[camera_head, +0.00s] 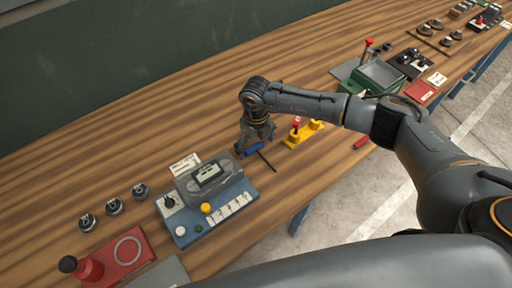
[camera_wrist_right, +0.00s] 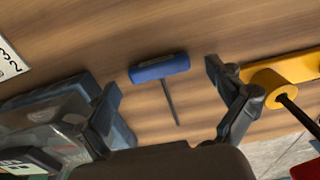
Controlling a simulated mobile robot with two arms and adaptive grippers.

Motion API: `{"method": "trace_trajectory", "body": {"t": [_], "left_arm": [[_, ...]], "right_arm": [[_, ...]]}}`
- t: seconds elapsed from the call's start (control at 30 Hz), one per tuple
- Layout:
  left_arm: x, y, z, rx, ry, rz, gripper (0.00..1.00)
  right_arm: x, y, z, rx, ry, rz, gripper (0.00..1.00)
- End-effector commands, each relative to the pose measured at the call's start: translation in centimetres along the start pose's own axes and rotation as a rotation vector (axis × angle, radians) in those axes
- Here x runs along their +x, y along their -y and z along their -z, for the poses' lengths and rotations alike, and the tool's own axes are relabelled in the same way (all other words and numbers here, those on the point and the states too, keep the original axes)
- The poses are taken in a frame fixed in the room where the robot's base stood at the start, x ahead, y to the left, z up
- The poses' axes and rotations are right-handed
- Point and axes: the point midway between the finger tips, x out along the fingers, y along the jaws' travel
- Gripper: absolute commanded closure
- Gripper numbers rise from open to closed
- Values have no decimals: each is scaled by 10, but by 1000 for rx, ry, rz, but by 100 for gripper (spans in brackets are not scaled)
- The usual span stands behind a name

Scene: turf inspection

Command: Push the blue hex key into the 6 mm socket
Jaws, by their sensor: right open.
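The blue hex key (camera_head: 254,147) has a blue T-handle and a thin dark shaft. It lies on the wooden bench top, and it also shows in the right wrist view (camera_wrist_right: 160,67). My right gripper (camera_head: 257,138) is above it, fingers pointing down. In the right wrist view the right gripper (camera_wrist_right: 161,75) is open, with the hex key seen between its fingers and apart from both. I cannot make out a socket marked 6 mm in either view. My left gripper is not in view.
A blue-grey device (camera_head: 235,215) with a display stands left of the key, and a yellow fixture (camera_head: 294,138) stands right of it. A red block (camera_head: 118,262) and several dark round parts (camera_head: 114,207) are farther left. The bench behind the key is clear.

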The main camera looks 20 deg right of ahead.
Motion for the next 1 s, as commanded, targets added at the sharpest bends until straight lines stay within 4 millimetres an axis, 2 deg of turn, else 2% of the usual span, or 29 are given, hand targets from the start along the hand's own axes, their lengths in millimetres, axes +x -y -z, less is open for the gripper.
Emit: {"method": "trace_trajectory", "body": {"t": [0.07, 0.3, 0.33, 0.37, 0.77, 0.97, 1.0], "left_arm": [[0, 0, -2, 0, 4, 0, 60], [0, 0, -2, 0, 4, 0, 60], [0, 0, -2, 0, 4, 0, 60], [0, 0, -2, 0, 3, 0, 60], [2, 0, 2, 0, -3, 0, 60], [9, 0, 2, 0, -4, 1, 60], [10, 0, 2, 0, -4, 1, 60]], "right_arm": [[0, 0, 0, 0, 0, 0, 8], [0, 0, 0, 0, -1, 0, 57], [0, 0, 0, 0, -1, 0, 63], [0, 0, 0, 0, -1, 0, 65], [-6, 1, 0, 1, 0, 0, 65], [-31, 0, -1, 0, 4, 0, 65], [-36, 1, 4, -1, 2, 0, 65]]}}
